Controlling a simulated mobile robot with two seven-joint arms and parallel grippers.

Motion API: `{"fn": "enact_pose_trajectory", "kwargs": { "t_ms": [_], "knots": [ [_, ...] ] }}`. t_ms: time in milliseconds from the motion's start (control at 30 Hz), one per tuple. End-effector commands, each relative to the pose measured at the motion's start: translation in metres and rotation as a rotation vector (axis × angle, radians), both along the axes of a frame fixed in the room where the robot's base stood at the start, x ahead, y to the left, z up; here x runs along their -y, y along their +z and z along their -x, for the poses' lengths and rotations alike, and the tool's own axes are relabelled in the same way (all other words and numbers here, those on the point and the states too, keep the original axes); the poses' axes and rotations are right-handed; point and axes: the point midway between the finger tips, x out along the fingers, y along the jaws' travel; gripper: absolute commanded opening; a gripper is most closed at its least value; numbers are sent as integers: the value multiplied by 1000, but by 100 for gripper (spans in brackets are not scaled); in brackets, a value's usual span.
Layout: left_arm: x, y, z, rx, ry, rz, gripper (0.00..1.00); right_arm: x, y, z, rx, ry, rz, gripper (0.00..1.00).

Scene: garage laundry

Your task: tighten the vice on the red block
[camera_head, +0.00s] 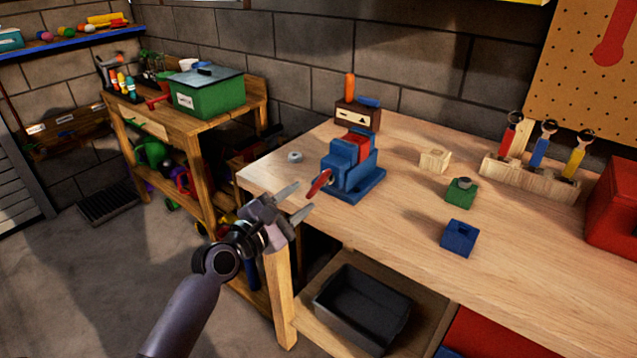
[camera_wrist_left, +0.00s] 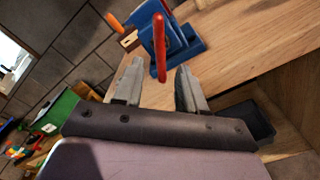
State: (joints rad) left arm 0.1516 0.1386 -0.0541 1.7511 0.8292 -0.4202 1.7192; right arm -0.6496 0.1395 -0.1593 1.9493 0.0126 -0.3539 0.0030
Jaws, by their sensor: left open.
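The blue vice (camera_head: 345,168) stands on the wooden workbench near its left end. The red block (camera_head: 356,141) sits at the top of the vice, between its jaws as far as I can see. The vice's red handle (camera_head: 319,184) sticks out toward my left gripper (camera_head: 303,200). My left gripper is open and empty, just short of the handle, over the bench's left edge. In the left wrist view the red handle (camera_wrist_left: 159,48) stands ahead of the gap between the fingers (camera_wrist_left: 155,85), apart from them. The vice (camera_wrist_left: 172,35) shows behind it. My right gripper is not in view.
On the workbench (camera_head: 400,225) stand a wooden block (camera_head: 435,160), a green block (camera_head: 461,192), a blue block (camera_head: 458,238) and a screwdriver rack (camera_head: 530,178). A red toolbox (camera_head: 613,210) is at right. A dark bin (camera_head: 362,308) sits below. A side table carries a green box (camera_head: 208,95).

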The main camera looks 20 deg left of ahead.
Motion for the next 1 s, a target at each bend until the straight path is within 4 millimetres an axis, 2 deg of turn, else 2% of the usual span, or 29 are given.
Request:
{"fn": "enact_pose_trajectory", "kwargs": {
  "t_ms": [100,200,367,700,1000],
  "knots": [
    [1,0,1,-55,-4,178,40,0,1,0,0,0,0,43],
    [1,0,1,-75,-7,244,40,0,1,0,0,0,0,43],
    [5,1,-10,-77,-7,257,40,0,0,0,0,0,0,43],
    [20,0,-51,-77,-8,252,40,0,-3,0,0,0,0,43],
    [26,1,-66,-76,-7,251,40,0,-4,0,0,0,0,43]
  ]
}}
